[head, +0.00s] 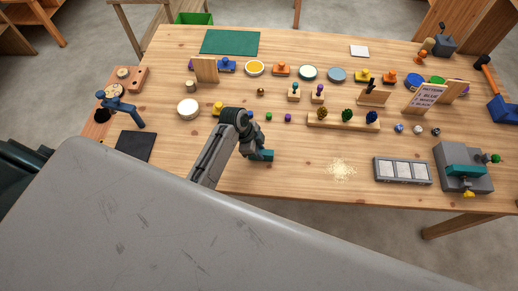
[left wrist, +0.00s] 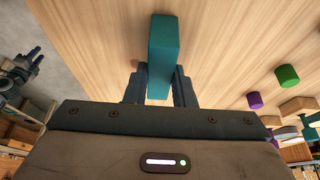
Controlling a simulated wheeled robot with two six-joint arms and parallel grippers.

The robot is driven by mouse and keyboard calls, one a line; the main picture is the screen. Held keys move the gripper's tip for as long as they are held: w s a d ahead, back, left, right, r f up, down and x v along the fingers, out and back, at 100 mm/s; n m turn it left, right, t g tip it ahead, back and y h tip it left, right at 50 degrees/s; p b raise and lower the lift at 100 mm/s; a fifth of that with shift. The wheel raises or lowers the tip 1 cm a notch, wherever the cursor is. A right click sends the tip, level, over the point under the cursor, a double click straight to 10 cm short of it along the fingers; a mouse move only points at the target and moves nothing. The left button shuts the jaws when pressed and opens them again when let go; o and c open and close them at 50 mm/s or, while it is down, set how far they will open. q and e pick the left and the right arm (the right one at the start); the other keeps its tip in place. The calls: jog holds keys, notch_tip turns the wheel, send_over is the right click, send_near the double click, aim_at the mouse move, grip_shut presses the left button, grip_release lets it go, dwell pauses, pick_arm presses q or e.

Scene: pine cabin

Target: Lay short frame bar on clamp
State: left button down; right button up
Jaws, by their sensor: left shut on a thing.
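My left gripper (head: 258,154) is shut on a teal bar (head: 265,155), the short frame bar, above the front middle of the table. In the left wrist view the bar (left wrist: 163,50) sticks out lengthwise from between the fingers (left wrist: 158,85). A grey device (head: 478,186) with a teal block, a green knob and a yellow part stands at the right front; it looks like the clamp. The bar is far to its left. A dark jointed part, apparently my right gripper (left wrist: 22,70), shows at the left of the left wrist view; its jaws are unclear.
A grey tray with pale panels (head: 402,170) lies left of the grey device. Pale crumbs (head: 341,169) lie between the tray and my left gripper. A wooden rack (head: 343,122) with coloured pieces stands behind. A dark square mat (head: 135,147) lies at the left.

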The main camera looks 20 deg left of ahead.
pick_arm(q)
jog(key=c, duration=1.6)
grip_release()
jog(key=shift+f, duration=0.1)
jog(key=shift+c, duration=0.2)
jog(key=o, duration=0.4)
jog(key=shift+o, duration=0.2)
